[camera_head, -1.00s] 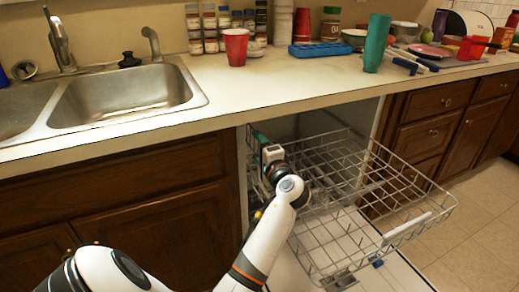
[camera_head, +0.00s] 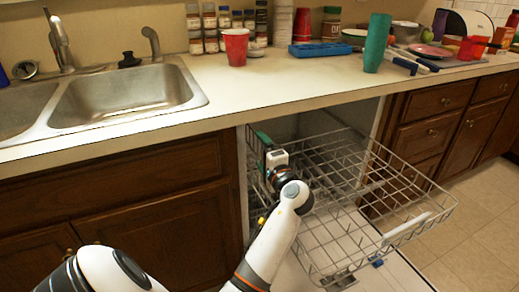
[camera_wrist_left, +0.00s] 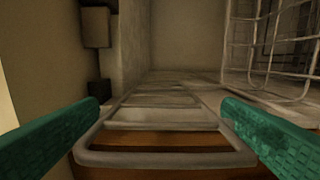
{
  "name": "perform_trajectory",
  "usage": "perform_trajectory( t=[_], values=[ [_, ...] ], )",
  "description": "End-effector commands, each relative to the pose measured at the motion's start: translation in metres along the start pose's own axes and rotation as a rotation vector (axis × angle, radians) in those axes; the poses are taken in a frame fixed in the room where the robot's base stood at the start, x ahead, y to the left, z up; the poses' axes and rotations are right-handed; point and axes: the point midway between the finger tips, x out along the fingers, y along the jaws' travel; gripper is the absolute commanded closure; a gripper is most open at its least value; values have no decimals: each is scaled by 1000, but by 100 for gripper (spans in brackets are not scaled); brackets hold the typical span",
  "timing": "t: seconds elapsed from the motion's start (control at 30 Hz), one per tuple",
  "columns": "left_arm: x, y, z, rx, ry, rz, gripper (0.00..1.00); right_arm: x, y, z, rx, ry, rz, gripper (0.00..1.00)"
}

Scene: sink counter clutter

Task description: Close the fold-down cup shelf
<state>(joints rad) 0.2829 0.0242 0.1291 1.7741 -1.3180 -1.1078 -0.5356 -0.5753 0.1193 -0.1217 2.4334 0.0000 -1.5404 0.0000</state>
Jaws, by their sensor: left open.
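My left gripper (camera_head: 265,140) reaches into the left side of the open dishwasher, at the upper wire rack (camera_head: 345,185). In the left wrist view its two teal fingers (camera_wrist_left: 160,112) are spread wide, with nothing gripped. Between and beyond them lies a pale wire-framed shelf (camera_wrist_left: 165,159) with crossbars, running away along the left wall. It appears to be the cup shelf, lying roughly flat. The fingers flank its near end; I cannot tell whether they touch it. In the head view my gripper and arm hide most of this spot. My right gripper is not in view.
Rack wires (camera_wrist_left: 275,70) rise at the right in the wrist view. The counter (camera_head: 290,85) overhangs the dishwasher and holds a red cup (camera_head: 235,46), teal cups (camera_head: 376,42) and jars. The pulled-out rack has a white handle (camera_head: 408,228). Floor at right is clear.

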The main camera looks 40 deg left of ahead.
Motion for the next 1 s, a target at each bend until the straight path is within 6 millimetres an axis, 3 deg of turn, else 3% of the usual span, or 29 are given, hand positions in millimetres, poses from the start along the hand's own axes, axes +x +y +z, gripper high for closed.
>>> perform_trajectory(
  t=[0.2,0.43,0.6,1.0],
  values=[
    [-49,-1,0,-1,-3,-5,12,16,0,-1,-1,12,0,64],
    [-88,-1,0,1,-1,-4,12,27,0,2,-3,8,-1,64],
    [-99,-1,0,1,0,-3,12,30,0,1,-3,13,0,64],
    [-100,-1,0,1,0,-2,12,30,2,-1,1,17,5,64]
  ],
)
